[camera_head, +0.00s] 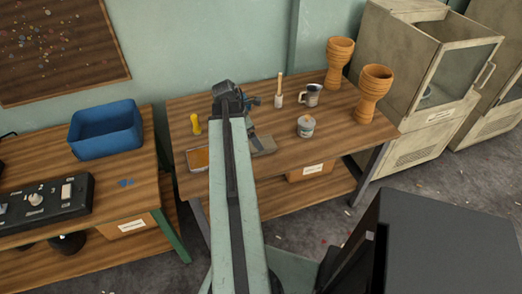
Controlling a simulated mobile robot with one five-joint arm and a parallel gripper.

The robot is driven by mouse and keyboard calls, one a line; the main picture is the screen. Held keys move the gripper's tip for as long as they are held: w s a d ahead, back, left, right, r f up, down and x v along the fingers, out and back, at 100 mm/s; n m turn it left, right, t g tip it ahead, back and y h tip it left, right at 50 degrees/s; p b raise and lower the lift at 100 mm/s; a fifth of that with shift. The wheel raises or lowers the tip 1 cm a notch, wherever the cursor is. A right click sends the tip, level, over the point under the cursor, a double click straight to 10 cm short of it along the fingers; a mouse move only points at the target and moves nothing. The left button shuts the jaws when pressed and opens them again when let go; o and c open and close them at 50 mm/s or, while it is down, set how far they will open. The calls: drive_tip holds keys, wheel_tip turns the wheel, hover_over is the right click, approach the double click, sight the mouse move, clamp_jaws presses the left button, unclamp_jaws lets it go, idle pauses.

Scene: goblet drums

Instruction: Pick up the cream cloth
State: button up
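I cannot clearly make out a cream cloth. A flat greyish-tan piece (266,145) lies on the middle wooden table (350,140), just right of my arm, and may be the cloth, partly hidden. My arm reaches up the middle of the view over this table. The dark end of my arm, around my gripper (253,102), is over the table's back half, behind the flat piece. The fingers are too small and overlapped to tell whether they are open or hold anything.
Two orange goblet drums (373,95) stand at the table's right end. A metal mug (312,95), a brush (279,92), a small jar (306,126), a yellow item (195,124) and an orange-topped tray (198,159) are also there. A blue bin (106,130) is on the left table.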

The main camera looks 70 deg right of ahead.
drive_tip(key=b+x, duration=0.4)
drive_tip(key=x, duration=0.2)
drive_tip(key=shift+s+d+r+b, duration=0.1)
drive_tip(key=shift+s+b, duration=0.05)
drive_tip(key=shift+b, duration=0.15)
drive_tip(key=shift+r, duration=0.2)
drive_tip(key=c, duration=1.6)
wheel_tip(320, 180, up, 10)
drive_tip(key=p, duration=1)
drive_tip(key=o, duration=0.7)
drive_tip(key=c, duration=0.4)
